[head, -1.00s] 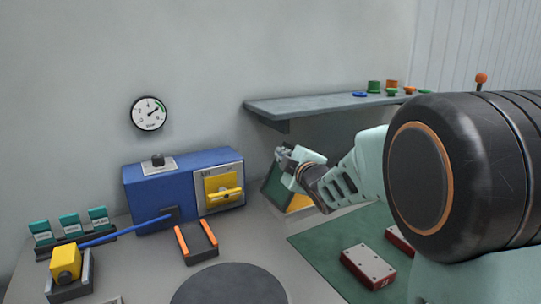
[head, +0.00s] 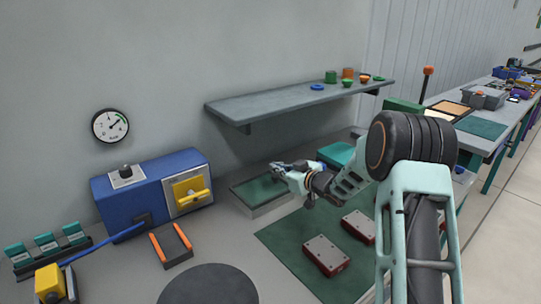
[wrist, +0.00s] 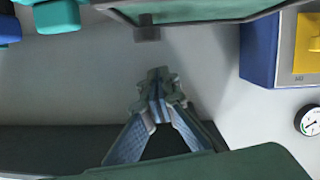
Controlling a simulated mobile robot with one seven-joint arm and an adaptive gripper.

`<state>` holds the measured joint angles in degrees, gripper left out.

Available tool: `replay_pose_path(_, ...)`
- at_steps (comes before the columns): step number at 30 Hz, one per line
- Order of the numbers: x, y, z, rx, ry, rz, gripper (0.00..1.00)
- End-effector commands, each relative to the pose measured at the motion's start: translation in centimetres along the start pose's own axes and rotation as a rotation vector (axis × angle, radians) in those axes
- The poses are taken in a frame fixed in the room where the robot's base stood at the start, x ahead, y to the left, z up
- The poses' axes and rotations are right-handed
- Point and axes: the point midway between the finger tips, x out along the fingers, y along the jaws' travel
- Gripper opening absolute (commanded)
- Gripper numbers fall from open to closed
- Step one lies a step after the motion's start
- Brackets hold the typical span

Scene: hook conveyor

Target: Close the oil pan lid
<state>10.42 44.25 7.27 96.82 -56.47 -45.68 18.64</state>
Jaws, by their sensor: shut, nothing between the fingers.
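The oil pan (head: 262,208) is a shallow light-grey box on the bench, right of the blue machine. Its green lid (head: 258,190) appears to lie flat over it. In the wrist view the lid's green face (wrist: 200,10) shows at the top edge, with a small dark block (wrist: 147,30) at its rim. My gripper (head: 276,168) is shut and empty, just above the lid's far side in the head view. In the wrist view its fingertips (wrist: 158,80) meet, apart from the lid in the picture. Whether it touches the lid, I cannot tell.
The blue machine (head: 145,195) with a yellow handle stands left. A wall shelf (head: 290,100) with small coloured parts hangs above the pan. Red blocks (head: 325,256) lie on a green mat. A teal box (head: 337,153) stands behind my arm.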

Motion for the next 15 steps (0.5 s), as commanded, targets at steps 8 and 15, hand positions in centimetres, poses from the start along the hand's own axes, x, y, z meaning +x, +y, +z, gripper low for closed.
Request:
replay_pose_path(8,0.6,0.7,2.4,0.079,0.000,-0.020,0.00)
replay_pose_path(15,0.8,0.8,3.2,0.077,0.000,-0.019,0.00)
